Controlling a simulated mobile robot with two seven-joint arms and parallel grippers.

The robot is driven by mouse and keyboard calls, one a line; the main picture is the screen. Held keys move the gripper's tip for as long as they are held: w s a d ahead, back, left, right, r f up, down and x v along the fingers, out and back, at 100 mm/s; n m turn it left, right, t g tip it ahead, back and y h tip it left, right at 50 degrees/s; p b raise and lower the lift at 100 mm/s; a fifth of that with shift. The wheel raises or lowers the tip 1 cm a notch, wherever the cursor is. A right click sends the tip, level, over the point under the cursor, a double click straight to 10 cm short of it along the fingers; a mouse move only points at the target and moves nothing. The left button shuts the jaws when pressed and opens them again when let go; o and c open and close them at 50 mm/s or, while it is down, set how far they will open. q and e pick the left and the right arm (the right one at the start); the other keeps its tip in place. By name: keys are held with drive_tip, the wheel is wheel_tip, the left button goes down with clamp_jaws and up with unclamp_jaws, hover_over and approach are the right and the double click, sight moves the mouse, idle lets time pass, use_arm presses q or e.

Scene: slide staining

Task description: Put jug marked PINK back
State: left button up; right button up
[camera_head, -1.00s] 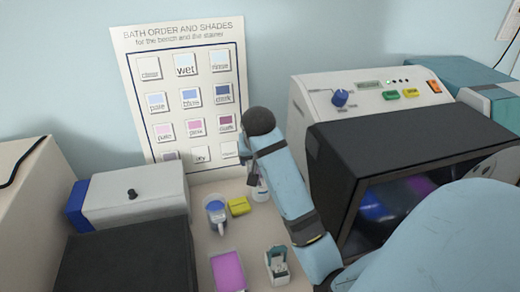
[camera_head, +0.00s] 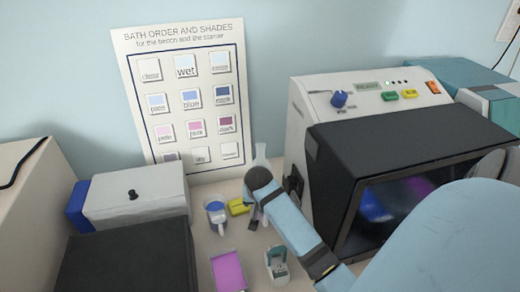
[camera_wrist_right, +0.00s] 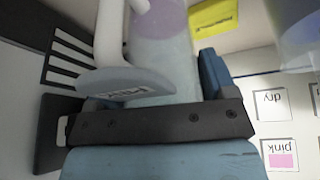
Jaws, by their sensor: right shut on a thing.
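My right gripper (camera_head: 256,218) is low over the bench in the head view, beside a small yellow block. Its wrist hides most of what it holds there. In the right wrist view, my right gripper (camera_wrist_right: 160,88) is shut on a pale, translucent jug (camera_wrist_right: 165,55) with pinkish contents and a white handle. A grey tag on the jug has upside-down lettering that I cannot read surely. I cannot tell whether the jug touches the bench. My left gripper is not in view.
A pink tray (camera_head: 228,271) and a small pale holder (camera_head: 276,262) lie in front. The black-hooded machine (camera_head: 390,165) crowds the right.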

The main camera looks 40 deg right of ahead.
wheel_tip(320, 180, down, 2)
drive_tip(key=shift+f, duration=0.5)
drive_tip(key=o, duration=1.1)
drive_tip(key=shift+r, duration=0.2)
drive_tip(key=shift+b+v, duration=0.7)
drive_tip(key=shift+v, duration=5.25)
